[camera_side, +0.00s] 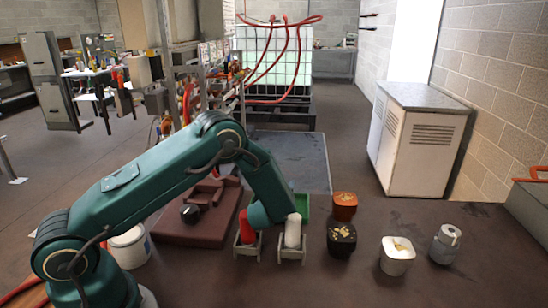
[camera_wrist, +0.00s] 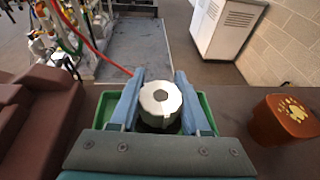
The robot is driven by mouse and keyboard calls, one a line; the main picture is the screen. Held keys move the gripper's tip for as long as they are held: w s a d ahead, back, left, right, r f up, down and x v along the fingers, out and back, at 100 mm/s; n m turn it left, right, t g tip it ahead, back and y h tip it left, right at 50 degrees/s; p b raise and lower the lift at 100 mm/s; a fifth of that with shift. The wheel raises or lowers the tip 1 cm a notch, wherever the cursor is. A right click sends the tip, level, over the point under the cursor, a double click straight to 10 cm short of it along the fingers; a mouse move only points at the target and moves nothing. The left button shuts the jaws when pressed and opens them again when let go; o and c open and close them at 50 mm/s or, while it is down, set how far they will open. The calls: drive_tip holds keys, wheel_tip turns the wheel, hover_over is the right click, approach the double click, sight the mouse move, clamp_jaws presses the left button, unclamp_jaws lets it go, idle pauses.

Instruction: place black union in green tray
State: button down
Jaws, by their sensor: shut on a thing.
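My gripper (camera_wrist: 160,98) is shut on a part with a pale, many-sided top and a dark centre (camera_wrist: 160,98). The part's lower body is dark and mostly hidden, so I cannot tell whether it is the black union. The green tray (camera_wrist: 207,104) lies under and around the fingers in the wrist view. I cannot tell whether the part touches the tray floor. In the side view the green tray (camera_side: 303,203) shows partly behind my arm, and the fingers and held part are hidden there.
Two small grey trays (camera_side: 291,255) hold a red thing (camera_side: 246,228) and a white thing (camera_side: 293,230). A red-brown block (camera_side: 200,232) with a dark round piece (camera_side: 190,213) lies left.

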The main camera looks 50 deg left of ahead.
drive_tip(key=shift+c, duration=1.5)
unclamp_jaws()
drive_tip(key=shift+r, duration=0.55)
drive_tip(key=s+a+r, duration=0.8)
drive_tip(key=r, duration=0.2)
drive_tip(key=shift+s, duration=0.2)
